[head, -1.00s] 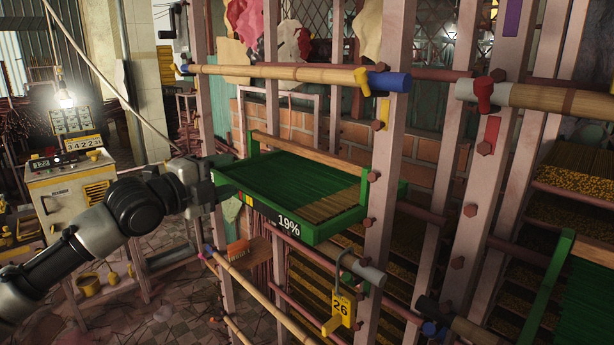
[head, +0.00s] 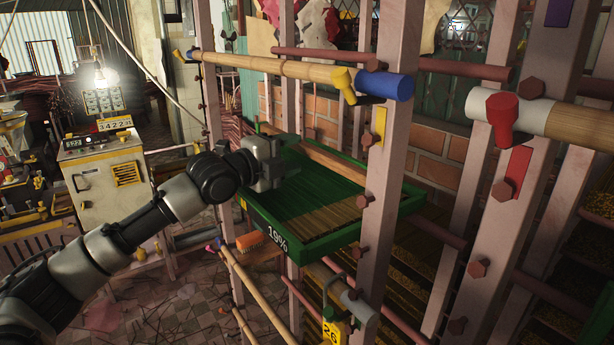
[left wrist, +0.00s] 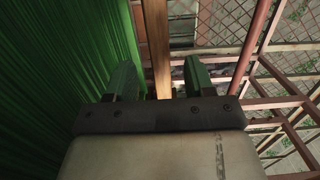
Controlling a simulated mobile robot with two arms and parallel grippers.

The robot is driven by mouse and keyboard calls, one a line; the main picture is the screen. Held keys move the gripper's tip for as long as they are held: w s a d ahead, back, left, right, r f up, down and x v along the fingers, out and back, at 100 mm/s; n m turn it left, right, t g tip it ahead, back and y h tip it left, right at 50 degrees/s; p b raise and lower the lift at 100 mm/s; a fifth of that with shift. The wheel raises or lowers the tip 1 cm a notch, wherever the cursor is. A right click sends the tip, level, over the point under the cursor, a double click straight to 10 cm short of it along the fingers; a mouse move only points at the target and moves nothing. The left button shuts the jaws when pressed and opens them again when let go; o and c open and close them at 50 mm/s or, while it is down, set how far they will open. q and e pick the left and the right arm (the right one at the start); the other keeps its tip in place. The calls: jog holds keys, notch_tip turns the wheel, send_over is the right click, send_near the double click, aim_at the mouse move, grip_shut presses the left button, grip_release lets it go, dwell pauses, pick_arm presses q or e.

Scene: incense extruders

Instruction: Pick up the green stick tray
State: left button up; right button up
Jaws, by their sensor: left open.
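The green stick tray (head: 325,243) sits in the rack, with green sticks (head: 300,188) at its left and tan sticks at its right. A "19%" label is on its front rim. A wooden bar runs along its back side. My left gripper (head: 288,158) is over the tray's left part, near that bar. In the left wrist view, the open left gripper (left wrist: 158,78) has one green-looking finger on each side of the wooden bar (left wrist: 157,40), apart from it as far as I can tell. Green sticks fill the left of that view. My right gripper is not in view.
A rack post (head: 388,140) stands in front of the tray's right part. A bamboo rail (head: 290,68) with a blue end crosses above the tray. A yellow tag (head: 335,330) hangs below. A control box (head: 105,175) stands at the left, with open floor before it.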

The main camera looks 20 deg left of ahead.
aim_at(302, 149)
pick_arm(q)
jog(key=shift+w+d, duration=0.25)
jog(key=shift+w, duration=0.05)
jog(key=p+x, duration=0.3)
jog(key=x, duration=0.1)
jog(key=shift+w+d+r+p, duration=0.1)
jog(key=shift+w+r+p, duration=0.05)
jog(key=shift+w+p, duration=0.25)
jog(key=shift+w+d, duration=0.25)
jog(key=shift+w, duration=0.05)
jog(key=shift+a, duration=0.1)
jog(key=shift+s, duration=0.1)
jog(key=shift+c, duration=1.3)
grip_shut()
